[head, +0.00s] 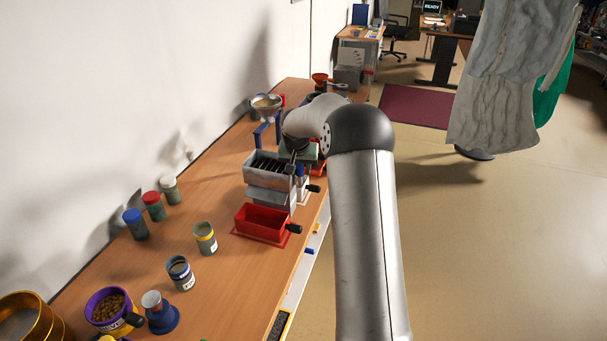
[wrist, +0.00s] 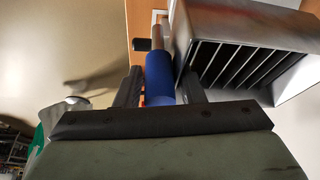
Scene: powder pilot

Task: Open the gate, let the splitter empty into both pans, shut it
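The splitter (head: 268,166) is a grey metal box with a slatted top, standing on the wooden bench in the head view. Its slats and metal wall (wrist: 250,22) fill the upper right of the wrist view. A red pan (head: 262,221) with a black handle sits in front of it. Part of another red pan (head: 321,163) shows behind it, mostly hidden by my arm. My gripper (wrist: 162,72) has one finger on each side of a blue handle (wrist: 160,80) beside the splitter. Narrow gaps show between handle and fingers, so it looks open. The gate itself is not clearly visible.
Lidded jars (head: 153,206) stand by the wall at left, with open cans (head: 205,238) nearer the splitter. A purple tub (head: 108,308) of pellets is at the front left. A metal bowl on a blue stand (head: 266,107) stands behind. The floor at right is open.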

